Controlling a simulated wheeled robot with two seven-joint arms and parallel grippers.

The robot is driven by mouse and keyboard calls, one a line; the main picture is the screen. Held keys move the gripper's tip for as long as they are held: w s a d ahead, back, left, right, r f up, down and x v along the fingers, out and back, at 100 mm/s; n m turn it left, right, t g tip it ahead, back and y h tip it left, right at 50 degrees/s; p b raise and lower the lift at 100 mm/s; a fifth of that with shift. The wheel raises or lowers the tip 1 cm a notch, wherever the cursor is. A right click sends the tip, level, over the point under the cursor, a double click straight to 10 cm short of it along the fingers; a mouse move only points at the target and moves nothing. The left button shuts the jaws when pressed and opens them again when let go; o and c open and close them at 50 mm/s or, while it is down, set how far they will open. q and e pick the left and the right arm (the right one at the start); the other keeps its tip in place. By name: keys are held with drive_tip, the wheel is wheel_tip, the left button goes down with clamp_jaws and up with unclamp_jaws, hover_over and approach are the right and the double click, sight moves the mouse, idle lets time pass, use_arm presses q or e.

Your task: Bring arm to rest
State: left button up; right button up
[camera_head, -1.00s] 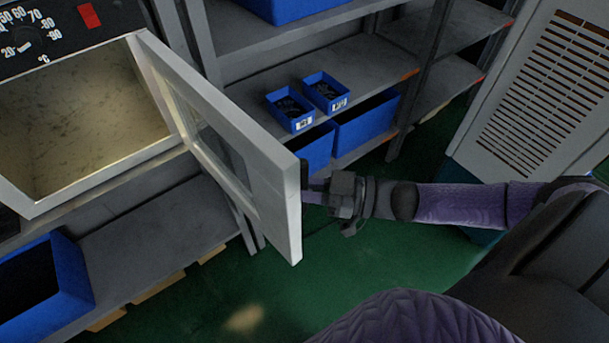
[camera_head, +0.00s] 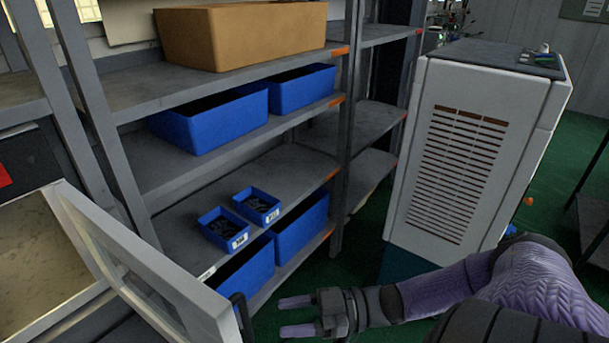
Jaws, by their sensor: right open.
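My right gripper (camera_head: 298,316) is open and empty at the bottom middle of the head view, its two fingers pointing left. My right arm (camera_head: 440,292), in a purple sleeve, comes in from the lower right. The fingertips are a short way right of the open oven door (camera_head: 150,270) and its dark handle (camera_head: 243,318), with a gap between them. The oven (camera_head: 25,270) is cut off at the left edge, and its chamber shows in part. My left gripper is not in view.
A grey shelf rack (camera_head: 160,180) holds blue bins (camera_head: 205,122), two small blue boxes (camera_head: 225,230) of dark parts and a brown box (camera_head: 240,35). A white vented cabinet (camera_head: 470,150) stands at the right. Green floor (camera_head: 355,245) shows between them.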

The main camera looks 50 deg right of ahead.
drive_tip(key=shift+v, duration=1.15)
